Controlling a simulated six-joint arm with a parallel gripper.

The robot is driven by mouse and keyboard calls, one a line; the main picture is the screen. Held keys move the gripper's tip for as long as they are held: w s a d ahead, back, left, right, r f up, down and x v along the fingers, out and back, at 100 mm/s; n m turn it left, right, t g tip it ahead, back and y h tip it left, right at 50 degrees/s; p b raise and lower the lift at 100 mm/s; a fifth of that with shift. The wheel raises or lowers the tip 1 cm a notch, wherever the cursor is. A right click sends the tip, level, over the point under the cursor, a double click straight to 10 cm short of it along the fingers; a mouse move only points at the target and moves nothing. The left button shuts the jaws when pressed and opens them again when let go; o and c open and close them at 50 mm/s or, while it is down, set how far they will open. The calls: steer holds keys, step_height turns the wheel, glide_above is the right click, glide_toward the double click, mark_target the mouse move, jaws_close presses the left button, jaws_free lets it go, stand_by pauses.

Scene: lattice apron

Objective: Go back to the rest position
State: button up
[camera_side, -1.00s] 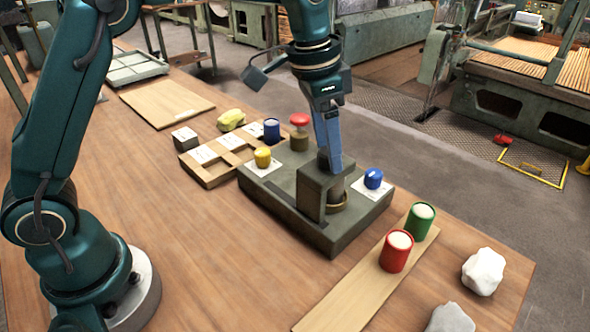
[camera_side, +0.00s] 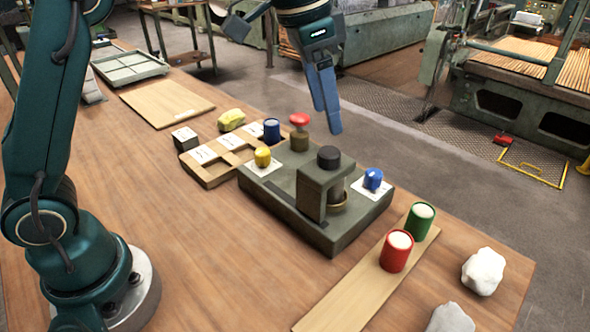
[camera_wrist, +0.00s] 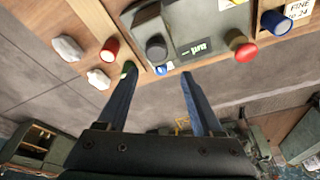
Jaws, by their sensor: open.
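My gripper (camera_side: 331,128) is raised above and behind the grey-green press block (camera_side: 290,214), clear of it. In the wrist view my gripper (camera_wrist: 160,84) shows two blue fingers spread apart with nothing between them. The block carries a dark round knob (camera_side: 328,157) on its raised housing and a red mushroom button (camera_side: 299,120). A yellow piece (camera_side: 262,156) and a blue piece (camera_side: 373,179) stand on white pads on the block. The dark knob also shows in the wrist view (camera_wrist: 156,47).
Red (camera_side: 396,252) and green (camera_side: 420,221) canisters stand on a board at the right. Two pale lumps lie near them, one at the table corner (camera_side: 483,271). A wooden tray (camera_side: 207,172) with a blue cylinder (camera_side: 271,130) is left of the block. The front left tabletop is clear.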

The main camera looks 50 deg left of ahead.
steer(key=s+a+r+n+t, duration=0.2)
steer(key=s+a+r, duration=0.2)
steer(key=s, duration=0.6)
steer(key=s+a+f+n+y, duration=0.1)
steer(key=s+a+f+n, duration=0.1)
steer(key=s+f, duration=0.6)
steer(key=shift+s+a+f+n+t, duration=0.15)
steer(key=shift+s+f+n+t, duration=0.25)
steer(key=shift+f+n, duration=0.45)
steer(key=shift+r, duration=0.1)
